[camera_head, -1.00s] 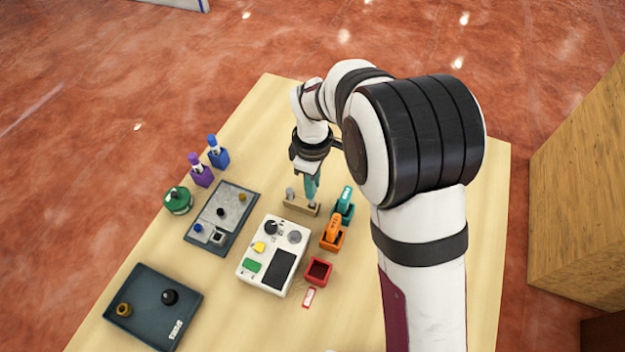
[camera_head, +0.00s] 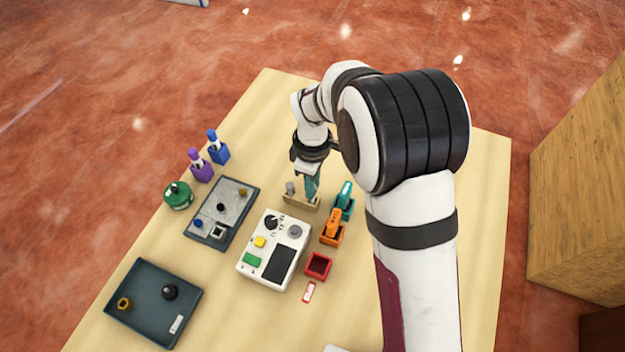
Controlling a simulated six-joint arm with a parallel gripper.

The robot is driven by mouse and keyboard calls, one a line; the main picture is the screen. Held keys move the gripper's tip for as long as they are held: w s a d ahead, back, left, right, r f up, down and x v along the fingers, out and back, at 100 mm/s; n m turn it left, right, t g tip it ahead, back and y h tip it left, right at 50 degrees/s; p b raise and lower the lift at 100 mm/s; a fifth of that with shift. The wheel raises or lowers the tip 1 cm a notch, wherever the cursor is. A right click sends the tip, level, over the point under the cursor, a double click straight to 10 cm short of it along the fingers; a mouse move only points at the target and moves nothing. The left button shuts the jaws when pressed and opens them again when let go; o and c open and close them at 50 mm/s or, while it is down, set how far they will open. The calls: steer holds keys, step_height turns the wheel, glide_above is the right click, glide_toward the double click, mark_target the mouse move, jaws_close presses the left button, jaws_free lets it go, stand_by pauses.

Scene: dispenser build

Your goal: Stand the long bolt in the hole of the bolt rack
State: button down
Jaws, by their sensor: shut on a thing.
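The bolt rack (camera_head: 298,204) is a small tan block in the middle of the table. A grey bolt-like piece (camera_head: 290,188) stands upright at its left end. My gripper (camera_head: 312,194) points down over the right end of the rack. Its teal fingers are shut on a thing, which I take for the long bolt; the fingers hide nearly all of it. I cannot tell whether its tip is in the hole or just above it.
Close right of the rack stand a teal holder (camera_head: 344,203) and an orange holder (camera_head: 332,232). A white control box (camera_head: 254,274) and a red open box (camera_head: 318,266) are in front. Left are a grey plate tray (camera_head: 205,236) and a dark tray (camera_head: 150,325).

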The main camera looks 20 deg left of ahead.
steer(key=shift+f, duration=0.5)
steer(key=c, duration=0.7)
jaws_free()
steer(key=shift+r, duration=0.1)
steer(key=shift+r, duration=3.45)
